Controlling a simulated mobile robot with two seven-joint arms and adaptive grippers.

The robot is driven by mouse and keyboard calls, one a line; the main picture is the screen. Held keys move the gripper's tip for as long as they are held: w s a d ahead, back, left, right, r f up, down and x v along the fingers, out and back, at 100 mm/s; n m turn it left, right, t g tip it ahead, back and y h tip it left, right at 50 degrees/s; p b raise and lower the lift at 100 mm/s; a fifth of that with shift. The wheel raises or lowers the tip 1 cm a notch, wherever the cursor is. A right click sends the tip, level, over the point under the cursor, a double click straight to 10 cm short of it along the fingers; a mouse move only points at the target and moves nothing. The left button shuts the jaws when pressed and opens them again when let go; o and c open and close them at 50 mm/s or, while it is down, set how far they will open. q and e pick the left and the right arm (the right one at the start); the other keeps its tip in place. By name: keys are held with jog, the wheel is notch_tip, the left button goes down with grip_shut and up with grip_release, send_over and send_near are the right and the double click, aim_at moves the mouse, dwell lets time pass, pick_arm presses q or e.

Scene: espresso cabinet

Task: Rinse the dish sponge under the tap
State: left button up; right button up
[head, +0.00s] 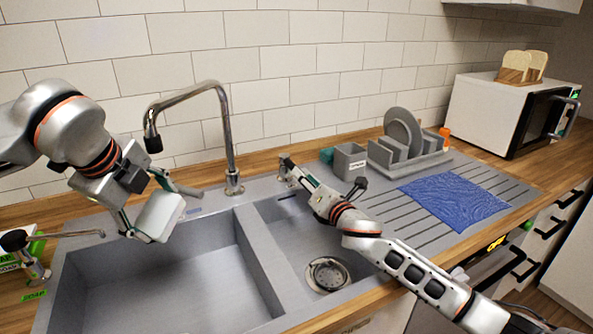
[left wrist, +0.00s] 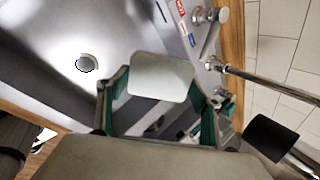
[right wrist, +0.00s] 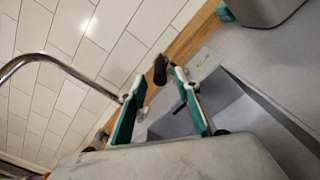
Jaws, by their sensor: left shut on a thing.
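The pale, block-shaped dish sponge (head: 160,215) is held in my left gripper (head: 143,215), above the left basin and below the tap's black nozzle (head: 153,144). In the left wrist view the sponge (left wrist: 160,77) sits between both fingers. The chrome tap (head: 229,130) arches over from behind the sink. No water stream shows. My right gripper (head: 290,172) is at the sink's back ledge, right of the tap base. In the right wrist view its fingers (right wrist: 160,98) are apart, with a dark handle-like piece (right wrist: 160,70) between or beyond their tips; contact is unclear.
The left basin (head: 160,285) is empty; the right basin has a drain (head: 328,274). A grey cup (head: 349,160), a dish rack (head: 405,150) and a blue cloth (head: 455,197) are at the right. A soap dispenser (head: 25,255) stands at the left.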

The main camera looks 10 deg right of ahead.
aim_at(291, 165)
jog(key=shift+x, duration=2.85)
grip_shut()
